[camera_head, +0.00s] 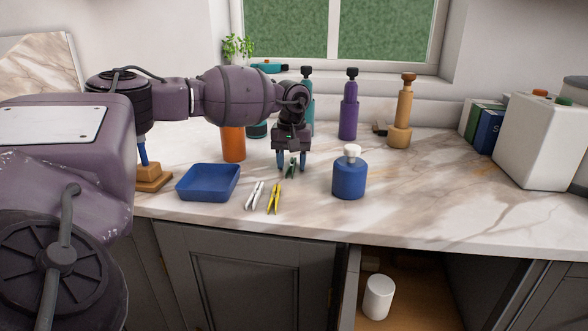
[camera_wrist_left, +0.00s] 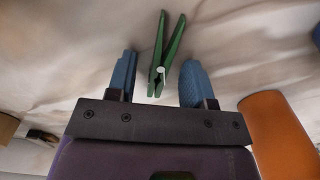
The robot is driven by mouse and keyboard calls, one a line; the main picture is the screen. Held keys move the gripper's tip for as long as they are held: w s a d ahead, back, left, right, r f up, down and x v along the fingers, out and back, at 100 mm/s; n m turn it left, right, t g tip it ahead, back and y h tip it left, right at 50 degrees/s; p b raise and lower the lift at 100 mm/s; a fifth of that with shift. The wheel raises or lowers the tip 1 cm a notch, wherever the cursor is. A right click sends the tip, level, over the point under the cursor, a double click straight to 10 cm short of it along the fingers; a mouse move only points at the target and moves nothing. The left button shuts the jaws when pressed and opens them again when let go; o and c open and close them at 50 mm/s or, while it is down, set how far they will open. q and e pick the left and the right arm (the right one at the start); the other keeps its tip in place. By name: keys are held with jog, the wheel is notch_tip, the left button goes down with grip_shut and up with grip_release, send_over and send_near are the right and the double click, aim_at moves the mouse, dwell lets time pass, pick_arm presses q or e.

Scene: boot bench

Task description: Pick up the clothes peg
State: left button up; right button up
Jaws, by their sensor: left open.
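My left gripper (camera_head: 292,162) points down over the marble worktop, its two blue fingertips apart. A green clothes peg (camera_head: 291,171) lies between and just below the fingertips. In the left wrist view, the green peg (camera_wrist_left: 166,52) shows between the open fingers (camera_wrist_left: 158,75), with a gap on each side, and reaches out past the tips. A white clothes peg (camera_head: 254,195) and a yellow clothes peg (camera_head: 274,198) lie nearer the front edge, apart from the gripper. My right gripper is not in view.
A blue tray (camera_head: 208,197) lies left of the pegs. A blue bottle (camera_head: 350,174) with a white cap stands to the right. An orange cylinder (camera_head: 233,144) is close behind the gripper's left side. Tall purple (camera_head: 348,114) and tan (camera_head: 401,121) bottles stand at the back.

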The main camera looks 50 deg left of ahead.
pick_arm(q)
grip_shut()
dwell(0.3)
